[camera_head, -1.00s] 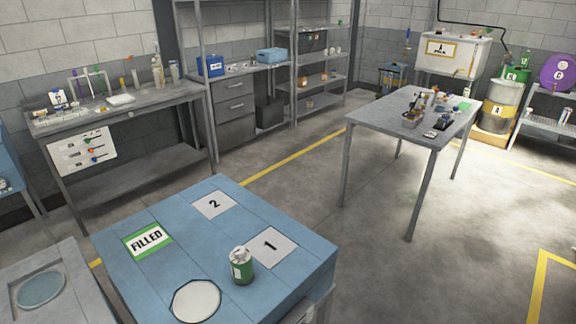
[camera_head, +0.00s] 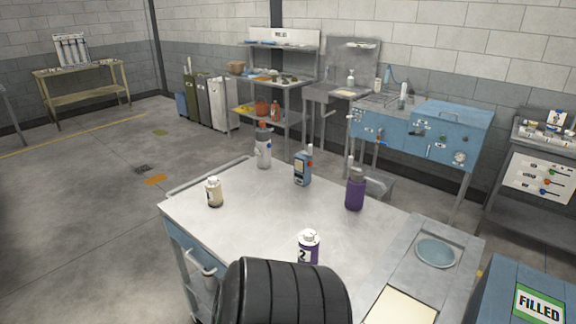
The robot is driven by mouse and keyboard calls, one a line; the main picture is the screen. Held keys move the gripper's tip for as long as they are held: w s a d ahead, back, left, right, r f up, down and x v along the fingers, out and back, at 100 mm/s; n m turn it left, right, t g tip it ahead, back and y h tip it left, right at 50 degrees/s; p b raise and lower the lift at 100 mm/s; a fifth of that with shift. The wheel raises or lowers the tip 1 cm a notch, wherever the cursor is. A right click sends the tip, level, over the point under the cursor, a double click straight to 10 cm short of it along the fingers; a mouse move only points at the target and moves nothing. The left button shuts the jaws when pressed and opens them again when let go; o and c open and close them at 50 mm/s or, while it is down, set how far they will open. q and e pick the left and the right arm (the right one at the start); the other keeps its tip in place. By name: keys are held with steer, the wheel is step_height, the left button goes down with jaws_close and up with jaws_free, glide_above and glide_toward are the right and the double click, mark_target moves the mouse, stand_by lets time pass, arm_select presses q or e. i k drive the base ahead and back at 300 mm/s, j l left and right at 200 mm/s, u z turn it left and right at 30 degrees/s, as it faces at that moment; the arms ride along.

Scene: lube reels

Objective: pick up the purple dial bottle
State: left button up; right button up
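Two purple bottles stand upright on the grey metal table (camera_head: 255,225). A dark purple bottle (camera_head: 355,194) with a grey cap is at the table's right rear. A second purple bottle (camera_head: 308,247) with a white top and a label reading 2 is nearer, at the front middle, its lower part partly hidden. I cannot tell for sure from this view which one is the dial bottle. Neither of my grippers is in view, and nothing is seen touching either bottle.
Also on the table are a cream bottle (camera_head: 214,192), a grey-white bottle (camera_head: 263,150) with an orange tip and a blue container (camera_head: 303,169). At its right is a panel with a round recess (camera_head: 436,252).

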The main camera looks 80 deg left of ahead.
mark_target(308, 253)
steer(key=u, duration=2.5)
